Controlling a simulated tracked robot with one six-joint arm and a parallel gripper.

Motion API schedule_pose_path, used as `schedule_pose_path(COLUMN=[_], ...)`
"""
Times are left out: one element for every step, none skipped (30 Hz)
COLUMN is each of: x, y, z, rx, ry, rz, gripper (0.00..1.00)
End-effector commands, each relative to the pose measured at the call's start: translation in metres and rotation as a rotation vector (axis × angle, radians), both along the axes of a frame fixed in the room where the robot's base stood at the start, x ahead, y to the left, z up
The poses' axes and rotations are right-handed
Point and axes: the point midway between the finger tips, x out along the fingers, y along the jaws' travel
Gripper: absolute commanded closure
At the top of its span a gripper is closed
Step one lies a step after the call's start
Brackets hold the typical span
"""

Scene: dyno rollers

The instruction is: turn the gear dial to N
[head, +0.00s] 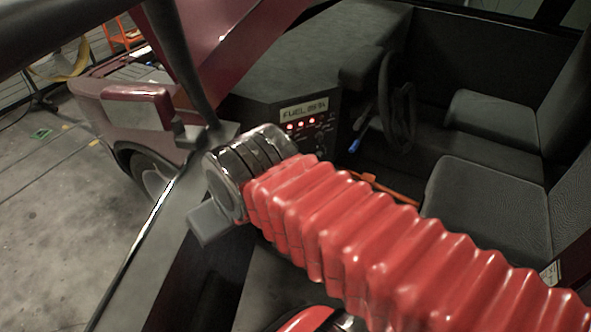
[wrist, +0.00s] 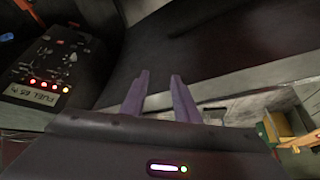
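The control panel (head: 306,125) is on the dashboard in the head view, with a "FUEL" display and a row of red lights. The panel also shows upside down at the left of the wrist view (wrist: 45,70), with lit lamps, small switches and knobs. I cannot tell which of these small controls is the gear dial, or its setting. My gripper (wrist: 160,76) is open and empty in the wrist view, its two fingers apart. It is to the right of the panel in that view and not touching it. In the head view my red-sleeved arm hides the fingers.
A steering wheel (head: 396,100) stands right of the panel, with a blue-tipped lever (head: 354,144) beside it. A seat (head: 490,215) is at the right. The door sill (head: 140,245) runs along the left. An orange and yellow object (wrist: 285,135) shows at the right of the wrist view.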

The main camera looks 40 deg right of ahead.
Motion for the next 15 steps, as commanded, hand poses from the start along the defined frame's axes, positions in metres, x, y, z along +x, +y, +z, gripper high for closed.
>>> schedule_pose_path(x=[0.000,0.000,0.000,0.000,0.000,0.001,0.002,0.004,0.007,0.010,0.014,0.020,0.025,0.031,0.040], y=[0.000,0.000,0.000,0.000,0.000,-0.001,-0.001,-0.002,-0.004,-0.006,-0.009,-0.016,-0.021,-0.026,-0.032], z=[0.000,0.000,0.000,0.000,0.000,0.000,0.000,0.000,-0.001,-0.001,-0.002,-0.003,-0.005,-0.006,-0.008], rx=[0.000,0.000,0.000,0.000,0.000,0.000,-0.002,-0.004,-0.007,-0.011,-0.016,-0.023,-0.029,-0.037,-0.049], ry=[0.000,0.000,0.000,0.000,0.000,-0.001,-0.002,-0.003,-0.007,-0.011,-0.014,-0.023,-0.029,-0.036,-0.047], rz=[0.000,0.000,0.000,0.000,0.000,-0.001,-0.002,-0.005,-0.007,-0.011,-0.015,-0.024,-0.030,-0.037,-0.044], gripper=[0.72,0.72,0.72,0.72,0.72,0.72,0.72,0.72,0.72,0.72,0.72,0.72,0.72,0.72,0.72])
